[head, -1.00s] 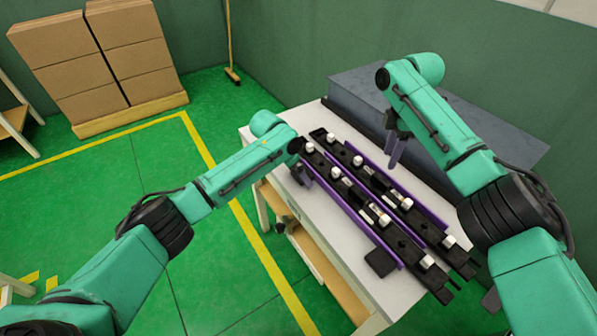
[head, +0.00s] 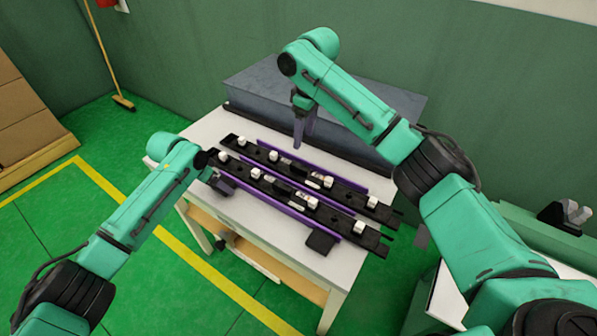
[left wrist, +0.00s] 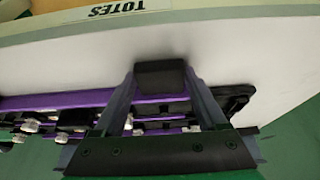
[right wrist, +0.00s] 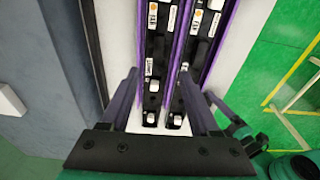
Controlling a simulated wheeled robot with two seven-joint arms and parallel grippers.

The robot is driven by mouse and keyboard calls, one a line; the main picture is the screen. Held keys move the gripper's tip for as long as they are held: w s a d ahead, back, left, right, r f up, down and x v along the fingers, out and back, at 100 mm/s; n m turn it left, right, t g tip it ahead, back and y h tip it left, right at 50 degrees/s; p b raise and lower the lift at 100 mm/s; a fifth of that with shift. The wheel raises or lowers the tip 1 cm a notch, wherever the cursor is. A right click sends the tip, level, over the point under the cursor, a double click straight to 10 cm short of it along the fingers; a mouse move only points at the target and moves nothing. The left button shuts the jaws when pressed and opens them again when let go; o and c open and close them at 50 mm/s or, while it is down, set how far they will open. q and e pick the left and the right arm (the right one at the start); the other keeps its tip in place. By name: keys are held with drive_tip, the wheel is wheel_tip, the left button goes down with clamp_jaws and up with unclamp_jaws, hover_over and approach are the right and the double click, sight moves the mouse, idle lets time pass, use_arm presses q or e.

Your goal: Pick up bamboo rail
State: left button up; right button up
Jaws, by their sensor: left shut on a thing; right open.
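No bamboo-coloured rail shows. Two long black rails lie side by side on the white table: the far one (head: 342,187) and the near one (head: 340,223). Both carry white clips, and purple strips (head: 262,196) run along them. My left gripper (head: 219,184) is at the left end of the near strip. In the left wrist view its fingers are shut on a black end block (left wrist: 160,76) beside the purple strip. My right gripper (head: 302,138) is open, pointing down behind the far rail. In the right wrist view its fingers (right wrist: 160,88) are apart and empty above the rail ends.
A large grey-blue box (head: 262,88) stands behind the rails, close to my right gripper. A black pad (head: 320,242) sits at the near strip's right end. The white table (head: 285,238) has a bare front strip. Cardboard boxes (head: 20,120) are at the far left.

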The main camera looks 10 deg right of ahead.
sight(300, 165)
drive_tip(key=f, duration=0.8)
drive_tip(key=w+f, duration=0.1)
drive_tip(key=f, duration=0.3)
drive_tip(key=shift+a, duration=0.35)
drive_tip(key=shift+r, duration=0.1)
clamp_jaws()
drive_tip(key=shift+w, duration=0.1)
idle(0.4)
